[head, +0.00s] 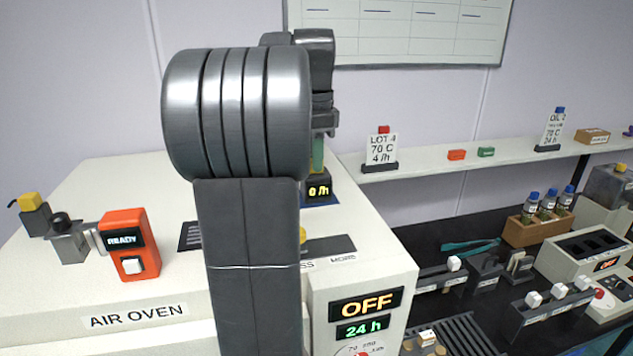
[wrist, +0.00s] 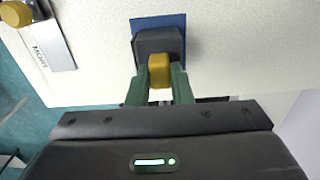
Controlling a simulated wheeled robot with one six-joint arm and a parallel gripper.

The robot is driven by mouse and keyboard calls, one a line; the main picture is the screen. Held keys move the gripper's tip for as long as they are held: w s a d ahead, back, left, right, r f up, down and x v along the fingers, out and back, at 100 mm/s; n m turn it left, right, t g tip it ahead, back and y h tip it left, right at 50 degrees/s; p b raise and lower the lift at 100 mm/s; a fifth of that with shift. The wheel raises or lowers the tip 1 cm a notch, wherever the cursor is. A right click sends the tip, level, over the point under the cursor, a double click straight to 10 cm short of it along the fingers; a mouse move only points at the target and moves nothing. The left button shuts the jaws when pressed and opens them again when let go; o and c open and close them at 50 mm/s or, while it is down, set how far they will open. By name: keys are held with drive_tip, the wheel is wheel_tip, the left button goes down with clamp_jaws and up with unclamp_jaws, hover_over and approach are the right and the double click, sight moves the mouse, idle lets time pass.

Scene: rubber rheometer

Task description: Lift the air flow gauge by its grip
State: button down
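The air flow gauge (head: 318,189) is a dark box with a lit yellow display reading "0 /h". It stands on a blue pad (head: 325,203) on top of the air oven, partly hidden behind my arm. In the wrist view the gauge's dark body (wrist: 158,43) sits over the blue pad (wrist: 160,20), with its yellow grip (wrist: 159,71) facing my gripper. My gripper (wrist: 160,75) has its two green fingers on either side of the yellow grip, with no clear gap, and looks shut on it. In the head view a green finger shows just above the gauge.
The air oven (head: 135,315) has an orange READY box (head: 126,245) on its left top and a lit OFF panel (head: 366,304) in front. A slide marked MORE with a yellow knob (wrist: 15,14) lies near the gauge. A wall shelf (head: 430,164) runs behind on the right.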

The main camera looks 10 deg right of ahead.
drive_tip(key=shift+r+p, duration=0.75)
drive_tip(key=shift+r, duration=0.8)
